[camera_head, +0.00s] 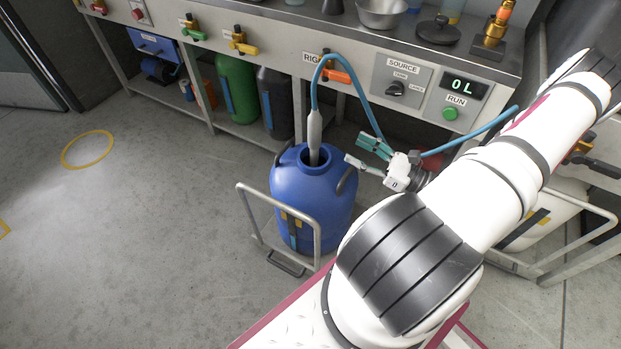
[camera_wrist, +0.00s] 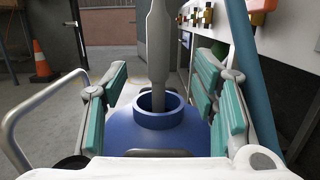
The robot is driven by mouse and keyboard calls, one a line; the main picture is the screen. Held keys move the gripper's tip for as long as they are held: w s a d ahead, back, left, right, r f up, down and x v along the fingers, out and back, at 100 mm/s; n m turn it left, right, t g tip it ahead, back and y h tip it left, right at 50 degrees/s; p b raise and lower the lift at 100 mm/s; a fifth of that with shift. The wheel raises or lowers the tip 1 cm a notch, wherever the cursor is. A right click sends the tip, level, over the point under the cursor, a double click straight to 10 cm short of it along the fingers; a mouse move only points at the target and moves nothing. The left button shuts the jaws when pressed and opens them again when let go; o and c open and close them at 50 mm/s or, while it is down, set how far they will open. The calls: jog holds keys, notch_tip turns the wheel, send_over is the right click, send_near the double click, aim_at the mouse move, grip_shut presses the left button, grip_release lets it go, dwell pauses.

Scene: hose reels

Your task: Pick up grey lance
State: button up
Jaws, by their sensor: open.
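The grey lance (camera_head: 315,130) stands upright with its lower end inside the neck of a blue drum (camera_head: 312,205), and a blue hose (camera_head: 345,62) loops from its top. In the wrist view the lance (camera_wrist: 160,50) rises from the drum's round opening (camera_wrist: 158,118), roughly midway between my finger pads. My gripper (camera_head: 362,153) is open and empty, just right of the lance in the head view. In the wrist view my gripper (camera_wrist: 160,105) has its teal-padded fingers apart on both sides of the lance, not touching it. The lance's lower tip is hidden in the drum.
The drum stands on a trolley with a grey handle (camera_head: 242,215). A bench with a panel (camera_head: 400,80) and a display (camera_head: 464,86) runs behind. Green (camera_head: 237,88) and dark (camera_head: 275,100) containers sit below it. The floor at left is clear.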

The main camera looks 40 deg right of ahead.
aim_at(315, 129)
jog(key=shift+f+b+x, duration=0.15)
jog(key=shift+b+x, duration=0.85)
jog(key=shift+x, duration=2.35)
jog(key=shift+f+b+x, duration=0.15)
jog(key=shift+b+x, duration=0.8)
jog(key=shift+x, duration=2.4)
jog(key=shift+a, duration=0.1)
grip_shut()
